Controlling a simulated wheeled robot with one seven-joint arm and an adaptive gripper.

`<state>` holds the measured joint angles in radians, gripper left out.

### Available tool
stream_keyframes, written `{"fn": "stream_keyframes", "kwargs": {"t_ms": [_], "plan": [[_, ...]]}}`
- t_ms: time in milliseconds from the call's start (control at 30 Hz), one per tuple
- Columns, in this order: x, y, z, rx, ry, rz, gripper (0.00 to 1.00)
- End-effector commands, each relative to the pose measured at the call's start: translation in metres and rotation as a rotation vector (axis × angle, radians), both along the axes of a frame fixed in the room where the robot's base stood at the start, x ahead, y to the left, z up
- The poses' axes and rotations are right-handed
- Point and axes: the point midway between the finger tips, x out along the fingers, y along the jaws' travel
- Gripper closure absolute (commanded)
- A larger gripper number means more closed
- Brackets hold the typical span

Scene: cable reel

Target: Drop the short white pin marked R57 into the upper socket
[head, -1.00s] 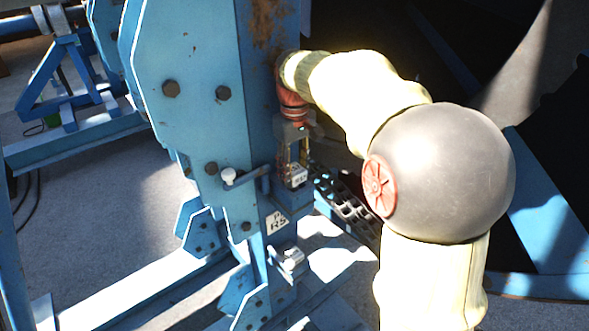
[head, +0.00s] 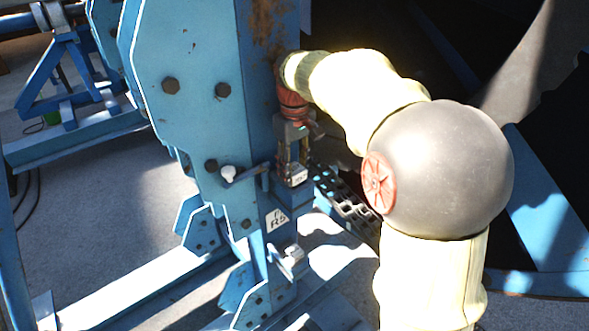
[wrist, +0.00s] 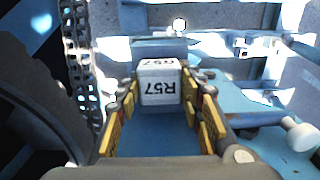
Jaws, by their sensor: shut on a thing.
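The short white pin marked R57 (wrist: 160,88) sits between the yellow pads of my gripper (wrist: 163,110) in the wrist view, with its label facing the camera. In the head view the white pin (head: 298,177) hangs at the lower end of my gripper (head: 294,160), beside the blue upright. A blue block (head: 290,196) on the upright lies just under the pin; it may bear the upper socket, but no socket opening can be made out. I cannot tell whether the pin touches the block.
A lever with a white knob (head: 228,173) sticks out left of the pin. A label plate (head: 277,219) and a white-topped part (head: 292,254) are lower on the upright. A dark chain (head: 345,203) runs close on the right.

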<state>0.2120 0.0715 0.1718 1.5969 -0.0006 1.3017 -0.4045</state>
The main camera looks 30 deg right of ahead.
Motion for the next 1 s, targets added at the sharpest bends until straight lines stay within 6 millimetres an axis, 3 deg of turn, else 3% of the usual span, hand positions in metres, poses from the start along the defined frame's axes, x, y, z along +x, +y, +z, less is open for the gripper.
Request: {"fn": "stream_keyframes", "kwargs": {"t_ms": [1000], "plan": [[0.0, 0.0, -0.01, -0.001, -0.002, 0.0, 1.0]]}}
